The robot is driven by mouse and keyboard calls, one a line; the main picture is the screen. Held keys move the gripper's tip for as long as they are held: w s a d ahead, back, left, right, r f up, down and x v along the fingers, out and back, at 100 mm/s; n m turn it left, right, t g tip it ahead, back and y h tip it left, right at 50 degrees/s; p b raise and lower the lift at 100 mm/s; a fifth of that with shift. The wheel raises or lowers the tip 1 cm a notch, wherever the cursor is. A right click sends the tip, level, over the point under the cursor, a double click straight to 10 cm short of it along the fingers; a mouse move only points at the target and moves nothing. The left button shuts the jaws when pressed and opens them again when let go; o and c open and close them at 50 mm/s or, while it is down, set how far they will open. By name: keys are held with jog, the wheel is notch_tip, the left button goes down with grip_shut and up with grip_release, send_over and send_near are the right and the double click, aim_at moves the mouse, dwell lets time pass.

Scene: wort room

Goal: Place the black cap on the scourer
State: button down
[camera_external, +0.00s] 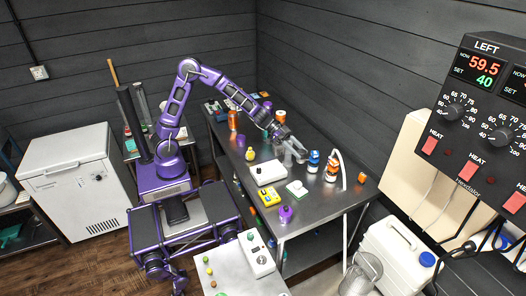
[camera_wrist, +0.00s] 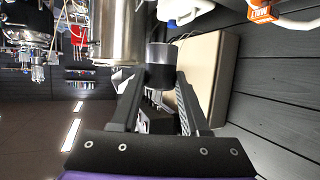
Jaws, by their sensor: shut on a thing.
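My gripper (camera_external: 290,147) is above the steel table, at the end of the outstretched arm. In the wrist view my gripper (camera_wrist: 160,88) has its two fingers on either side of a dark cylinder with a grey rim, which looks like the black cap (camera_wrist: 160,74); it is shut on it. In the external view the cap is too small to make out at the fingertips. A small white and green block, probably the scourer (camera_external: 296,189), lies on the table below and in front of my gripper, apart from it.
A purple item (camera_external: 285,214) stands in front. Blue (camera_external: 314,161) and orange (camera_external: 332,169) cans and a white upright pipe (camera_external: 343,170) stand to the right. The table's front edge is near.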

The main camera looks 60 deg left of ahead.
notch_tip(320, 180, down, 9)
jog(key=shift+r+b, duration=0.1)
jog(key=shift+b, duration=0.2)
jog(key=shift+f+b, duration=0.6)
jog(key=shift+f, duration=1.65)
jog(key=shift+f, duration=0.25)
jog(key=shift+c, duration=2)
grip_release()
jog(key=shift+a+r, duration=0.2)
jog(key=shift+r, duration=0.2)
jog(key=p+v, duration=0.1)
jog(key=v, duration=1)
jog(key=shift+s+a+p, duration=0.2)
jog(key=shift+p, duration=0.2)
